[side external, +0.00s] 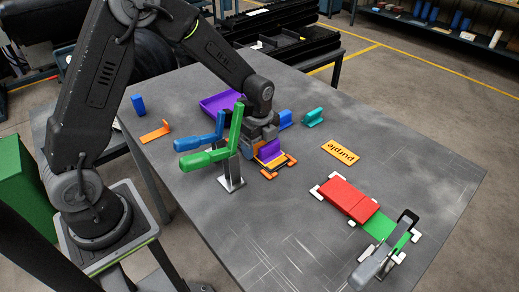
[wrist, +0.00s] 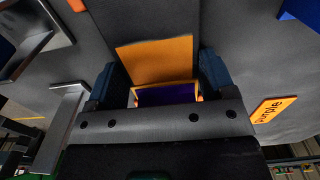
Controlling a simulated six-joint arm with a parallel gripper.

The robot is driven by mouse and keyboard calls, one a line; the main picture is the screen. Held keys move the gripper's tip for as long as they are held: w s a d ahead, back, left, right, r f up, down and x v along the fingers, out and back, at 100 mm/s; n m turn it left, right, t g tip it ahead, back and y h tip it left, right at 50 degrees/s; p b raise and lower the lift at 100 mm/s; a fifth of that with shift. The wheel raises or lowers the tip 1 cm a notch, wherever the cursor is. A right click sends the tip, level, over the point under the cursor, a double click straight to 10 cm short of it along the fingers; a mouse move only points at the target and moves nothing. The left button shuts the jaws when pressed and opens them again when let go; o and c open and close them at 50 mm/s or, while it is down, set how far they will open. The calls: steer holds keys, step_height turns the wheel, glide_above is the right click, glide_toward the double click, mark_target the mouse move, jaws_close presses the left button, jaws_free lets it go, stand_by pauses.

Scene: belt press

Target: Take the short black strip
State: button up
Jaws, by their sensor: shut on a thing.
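My gripper (side external: 262,140) is low over the table, behind the clamp with the blue and green handles. In the wrist view its two dark blue fingers (wrist: 158,84) stand well apart, on either side of an orange and purple piece (wrist: 155,60). The jaws are shut on this piece, as far as I can tell. In the side view its purple part (side external: 269,151) shows just under the gripper, above an orange base with pale pads. I cannot make out a short black strip in either view; a dark strip between the jaws would be hard to see.
The clamp with blue and green handles (side external: 231,150) stands close in front. A purple tray (side external: 212,103), teal piece (side external: 313,117), orange bracket (side external: 155,132) and blue block (side external: 138,105) lie around. An orange "purple" card (side external: 341,152) and red block (side external: 347,199) lie right.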

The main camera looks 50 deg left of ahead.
steer(key=shift+c, duration=0.8)
steer(key=shift+r, duration=0.2)
step_height(320, 180, up, 28)
steer(key=shift+f, duration=0.15)
